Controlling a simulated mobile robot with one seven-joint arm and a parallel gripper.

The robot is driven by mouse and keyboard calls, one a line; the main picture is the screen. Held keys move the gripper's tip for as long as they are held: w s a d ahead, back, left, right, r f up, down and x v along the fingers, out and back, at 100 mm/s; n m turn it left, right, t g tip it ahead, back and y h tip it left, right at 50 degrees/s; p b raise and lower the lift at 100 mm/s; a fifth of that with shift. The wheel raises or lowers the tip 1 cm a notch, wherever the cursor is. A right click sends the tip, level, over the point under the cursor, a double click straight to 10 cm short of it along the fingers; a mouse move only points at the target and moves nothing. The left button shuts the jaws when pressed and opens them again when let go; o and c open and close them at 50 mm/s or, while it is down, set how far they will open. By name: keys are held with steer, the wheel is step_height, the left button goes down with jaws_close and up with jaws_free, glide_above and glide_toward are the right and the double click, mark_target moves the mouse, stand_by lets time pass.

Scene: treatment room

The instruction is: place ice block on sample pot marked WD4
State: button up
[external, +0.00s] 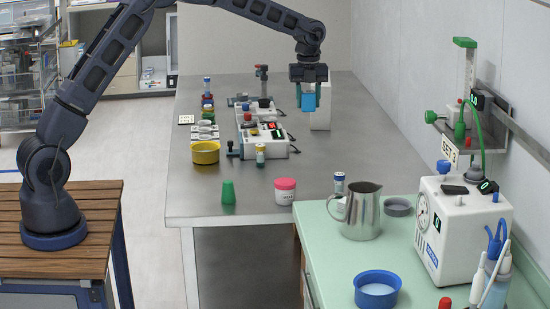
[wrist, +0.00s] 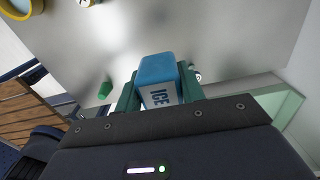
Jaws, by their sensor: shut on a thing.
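My gripper (external: 308,90) is shut on the ice block (external: 309,102), a blue block held above the steel table in front of a white box. In the wrist view the block (wrist: 157,80), with a white face reading ICE, sits between the green fingers of my gripper (wrist: 159,98). A white pot with a pink lid (external: 285,184) stands upright near the table's front edge, apart from the gripper. Its label is too small to read surely, so I cannot confirm WD4. I cannot make out this pot in the wrist view.
A green cup (external: 228,193) stands left of the pot; it also shows in the wrist view (wrist: 105,90). A yellow bowl (external: 206,158) and several instruments are farther back. A metal jug (external: 361,212) stands on the green counter (external: 334,264). Bare steel (external: 330,160) lies right of centre.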

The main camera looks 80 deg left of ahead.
step_height(320, 180, up, 5)
glide_above(285, 181)
step_height(285, 181, down, 20)
steer(key=shift+d+f, duration=0.1)
steer(key=shift+d, duration=0.05)
stand_by(0.4)
steer(key=o, duration=1)
steer(key=shift+f, duration=0.1)
